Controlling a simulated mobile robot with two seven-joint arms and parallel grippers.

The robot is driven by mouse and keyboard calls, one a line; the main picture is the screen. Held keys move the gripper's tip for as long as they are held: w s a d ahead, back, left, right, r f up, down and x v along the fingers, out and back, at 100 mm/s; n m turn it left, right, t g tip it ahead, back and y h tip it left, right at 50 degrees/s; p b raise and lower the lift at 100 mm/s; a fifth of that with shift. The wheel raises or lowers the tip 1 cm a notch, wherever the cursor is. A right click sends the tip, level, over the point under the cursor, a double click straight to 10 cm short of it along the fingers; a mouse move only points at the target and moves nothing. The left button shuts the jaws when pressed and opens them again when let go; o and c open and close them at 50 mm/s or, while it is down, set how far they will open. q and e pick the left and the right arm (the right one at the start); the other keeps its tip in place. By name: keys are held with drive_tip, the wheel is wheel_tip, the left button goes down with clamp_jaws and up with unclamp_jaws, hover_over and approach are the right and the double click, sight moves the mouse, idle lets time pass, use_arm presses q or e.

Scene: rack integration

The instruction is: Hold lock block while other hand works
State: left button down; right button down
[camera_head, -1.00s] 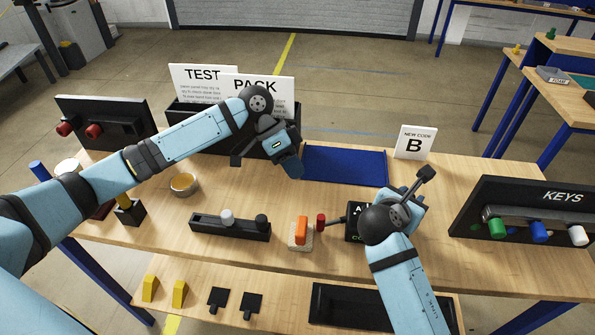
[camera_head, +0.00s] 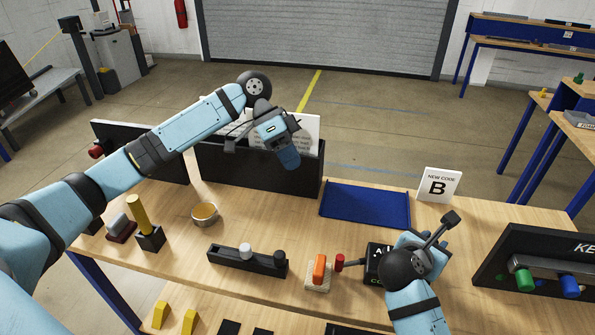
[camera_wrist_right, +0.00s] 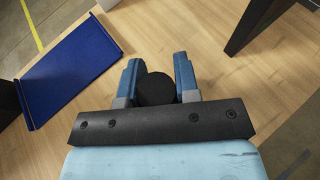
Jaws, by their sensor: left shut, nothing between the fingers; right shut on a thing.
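My right gripper (camera_wrist_right: 157,88) is shut on a black round-ended part (camera_wrist_right: 155,90), with one blue finger on each side of it. In the head view its fingers are hidden behind my right wrist, just right of a black block with white and green lettering (camera_head: 374,262). A lever with a red knob (camera_head: 339,262) sticks out on that block's left. I cannot tell whether the held part belongs to that block. My left gripper (camera_head: 289,158) is shut and empty, in the air before the black box (camera_head: 225,177).
An orange piece (camera_head: 319,268) on a pale base stands left of the red knob. Near it is a black holder (camera_head: 228,262) with a white and a black knob. Bare wood lies centrally.

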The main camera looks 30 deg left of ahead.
drive_tip(key=shift+f, duration=0.15)
drive_tip(key=c, duration=0.8)
unclamp_jaws()
drive_tip(key=v, duration=0.7)
drive_tip(key=shift+s, duration=0.2)
